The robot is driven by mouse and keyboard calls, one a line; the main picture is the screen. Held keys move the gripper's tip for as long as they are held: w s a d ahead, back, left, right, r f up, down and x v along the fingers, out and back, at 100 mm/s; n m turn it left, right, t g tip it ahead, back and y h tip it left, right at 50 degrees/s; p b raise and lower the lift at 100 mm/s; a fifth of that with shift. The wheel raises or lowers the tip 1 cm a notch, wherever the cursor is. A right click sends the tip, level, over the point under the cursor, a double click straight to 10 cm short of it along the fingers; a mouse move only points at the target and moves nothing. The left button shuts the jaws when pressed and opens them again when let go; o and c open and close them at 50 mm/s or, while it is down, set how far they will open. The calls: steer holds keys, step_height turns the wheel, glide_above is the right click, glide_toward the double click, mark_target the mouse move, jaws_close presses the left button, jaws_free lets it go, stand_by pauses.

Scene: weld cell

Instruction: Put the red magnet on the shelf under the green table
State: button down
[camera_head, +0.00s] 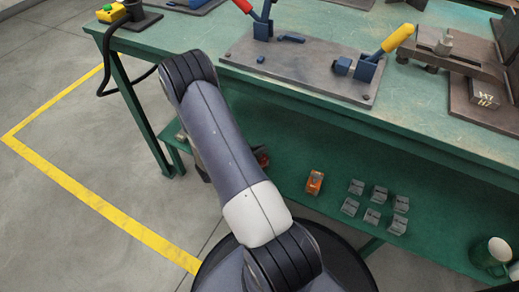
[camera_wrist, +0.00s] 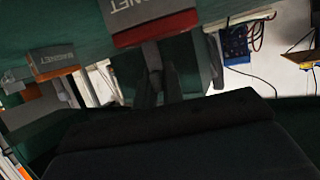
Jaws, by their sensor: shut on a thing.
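The red magnet (camera_wrist: 155,28) has a red band and a grey labelled face, and it fills the top of the wrist view. My gripper (camera_wrist: 156,70) is shut on it by the narrow grey part beside the red band. The green shelf (camera_wrist: 60,22) shows close behind the magnet; I cannot tell whether they touch. In the head view a bit of the red magnet (camera_head: 262,158) shows beside my arm, over the shelf (camera_head: 290,150) under the green table (camera_head: 215,45). My arm hides the gripper there.
An orange magnet (camera_head: 314,182) stands on the shelf, right of the red one. Several grey blocks (camera_head: 376,194) sit farther right, with a green mug (camera_head: 490,256) near the right edge. A table leg (camera_head: 148,130) stands left of my arm. Clamps on a plate (camera_head: 300,72) are above.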

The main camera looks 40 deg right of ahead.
steer(key=c, duration=1.5)
jaws_free()
steer(key=shift+r, duration=0.1)
steer(key=shift+p+v, duration=1.95)
steer(key=shift+v, duration=4.1)
